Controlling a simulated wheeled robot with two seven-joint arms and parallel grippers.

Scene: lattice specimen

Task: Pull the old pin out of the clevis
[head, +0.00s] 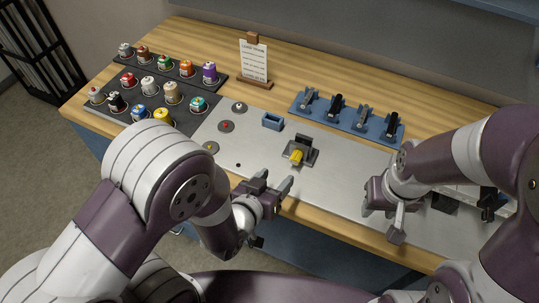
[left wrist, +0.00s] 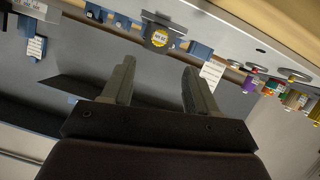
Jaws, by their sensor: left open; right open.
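The clevis (head: 303,148) is a dark grey bracket on the metal plate at the middle of the bench. A yellow pin head (head: 296,157) shows at its front; I take this for the old pin.
A dark rack (head: 183,112) with several coloured-top pieces stands at the left. A blue rack (head: 350,121) with several dark pieces stands behind the clevis. A small blue holder (head: 272,121) and a sign (head: 253,62) stand further back. The plate between the left gripper and clevis is clear.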

